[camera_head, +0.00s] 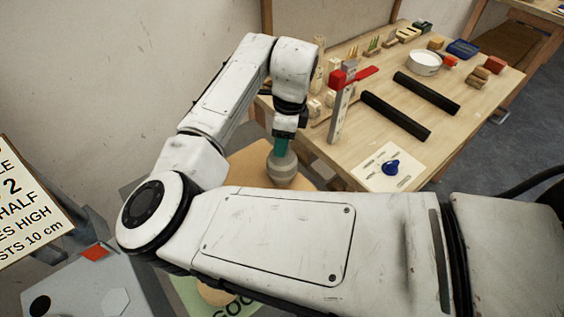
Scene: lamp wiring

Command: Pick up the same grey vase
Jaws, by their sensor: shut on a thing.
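The grey vase (282,168) is round-bodied and hangs upright below my gripper (281,147), in the middle of the camera_head view. My gripper points down, and its teal-coloured part meets the vase's top. It is shut on the vase, though the fingertips are small and hard to make out. A tan surface (243,160) lies under and around the vase. I cannot tell whether the vase's base touches it. My own arm crosses the front of the view and hides what lies directly below.
A wooden workbench (455,130) stands at the right with two black bars (396,116), a red-topped wooden post (340,108), a white round dish (424,63) and a card with a blue knob (390,167). A lettered sign (28,205) stands at the left. A green mat (190,292) shows below my arm.

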